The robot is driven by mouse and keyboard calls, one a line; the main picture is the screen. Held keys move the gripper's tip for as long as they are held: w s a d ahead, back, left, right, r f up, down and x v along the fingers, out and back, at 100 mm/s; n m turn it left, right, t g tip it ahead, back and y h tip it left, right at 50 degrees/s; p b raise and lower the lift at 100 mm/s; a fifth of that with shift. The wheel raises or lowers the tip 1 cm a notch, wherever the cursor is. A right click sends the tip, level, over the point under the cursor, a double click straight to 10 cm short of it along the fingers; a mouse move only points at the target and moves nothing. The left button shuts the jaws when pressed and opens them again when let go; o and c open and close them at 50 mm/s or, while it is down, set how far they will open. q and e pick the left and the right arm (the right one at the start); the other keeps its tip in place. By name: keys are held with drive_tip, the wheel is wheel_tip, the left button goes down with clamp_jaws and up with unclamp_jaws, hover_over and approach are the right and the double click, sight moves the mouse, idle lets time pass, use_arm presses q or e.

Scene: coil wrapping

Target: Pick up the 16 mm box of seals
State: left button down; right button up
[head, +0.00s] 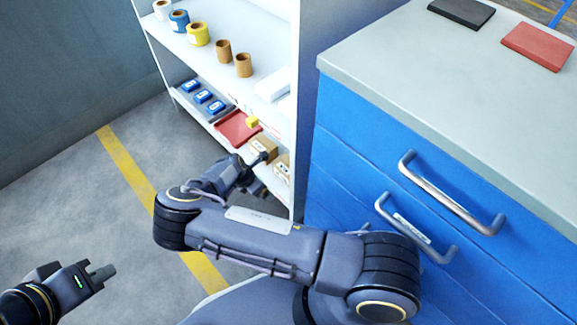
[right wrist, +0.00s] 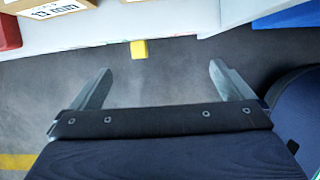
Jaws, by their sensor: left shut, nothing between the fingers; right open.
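Cardboard boxes with white labels sit on the lower shelf. One box (head: 264,147) is beside the red tray, and another (head: 284,163) is partly cut off by the shelf's side. In the right wrist view a labelled box (right wrist: 88,4) shows at the top edge. I cannot read which one is 16 mm. My right gripper (right wrist: 160,85) is open and empty, short of the shelf edge and the boxes. In the head view its arm reaches to the front of the shelf. My left gripper (head: 108,272) is shut and empty, low at the left over the floor.
A red tray (head: 236,130), a small yellow block (head: 252,122) and blue items (head: 203,97) are on or by the lower shelf. Rolls (head: 197,33) stand on the shelf above. A blue drawer cabinet (head: 365,150) with metal handles stands close at right. Floor at left is clear.

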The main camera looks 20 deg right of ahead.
sight(286, 167)
drive_tip(key=w+d+b, duration=0.1)
drive_tip(key=d, duration=0.2)
drive_tip(key=w+d, duration=0.1)
drive_tip(key=d, duration=0.2)
drive_tip(key=w+d+b, duration=0.1)
drive_tip(key=d, duration=0.3)
drive_tip(key=shift+w+f+b, duration=0.1)
drive_tip(key=shift+b, duration=0.25)
drive_tip(key=d+f+b, duration=0.1)
drive_tip(key=f, duration=0.1)
drive_tip(key=d+f+b, duration=0.1)
drive_tip(key=shift+w+d+f, duration=0.3)
drive_tip(key=shift+w+f, duration=0.05)
drive_tip(key=shift+w, duration=0.05)
drive_tip(key=shift+d+f+b, duration=0.2)
drive_tip(key=shift+f+b, duration=0.25)
drive_tip(key=shift+c, duration=0.3)
drive_tip(key=c, duration=1)
drive_tip(key=shift+w+r, duration=0.1)
drive_tip(key=shift+c, duration=0.5)
drive_tip(key=shift+r, duration=0.1)
